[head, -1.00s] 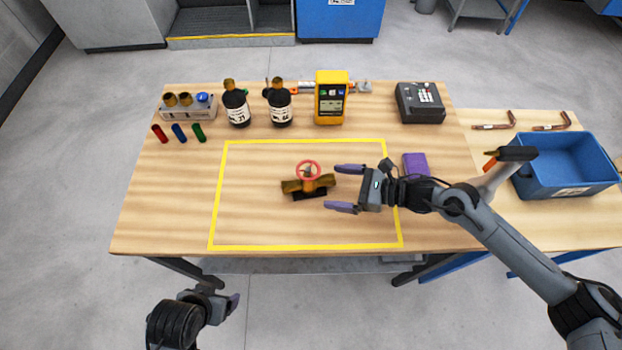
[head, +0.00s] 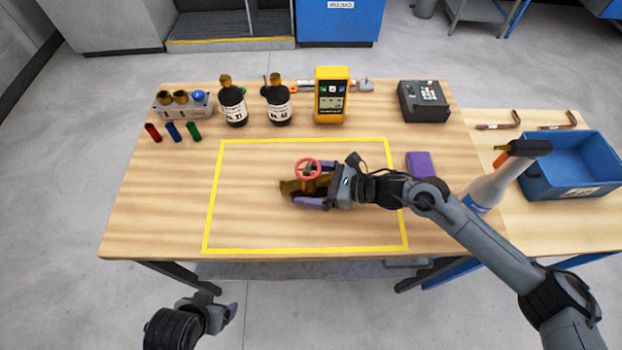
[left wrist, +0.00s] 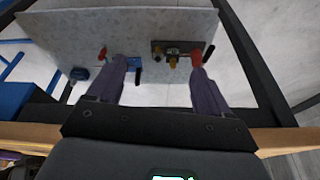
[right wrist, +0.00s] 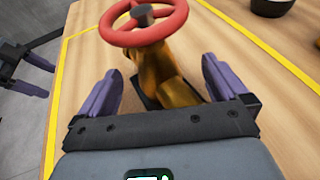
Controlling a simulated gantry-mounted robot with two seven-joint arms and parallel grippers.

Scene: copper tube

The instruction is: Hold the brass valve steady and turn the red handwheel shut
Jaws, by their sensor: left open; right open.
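The brass valve (head: 290,187) sits on the wooden table inside the yellow outline, with its red handwheel (head: 307,169) on top. My right gripper (head: 316,183) is open around the right part of the valve, partly hiding it. In the right wrist view the valve body (right wrist: 165,75) lies between the two purple fingers (right wrist: 160,88), with gaps on both sides; the red handwheel (right wrist: 143,35) is beyond and above them. My left gripper (head: 232,312) hangs in front of the table's near edge, away from the valve. In the left wrist view its fingers (left wrist: 160,80) are apart and empty.
Two dark bottles (head: 233,105), a yellow meter (head: 331,97) and a black box (head: 423,102) stand along the back. The outlined area left of the valve is clear.

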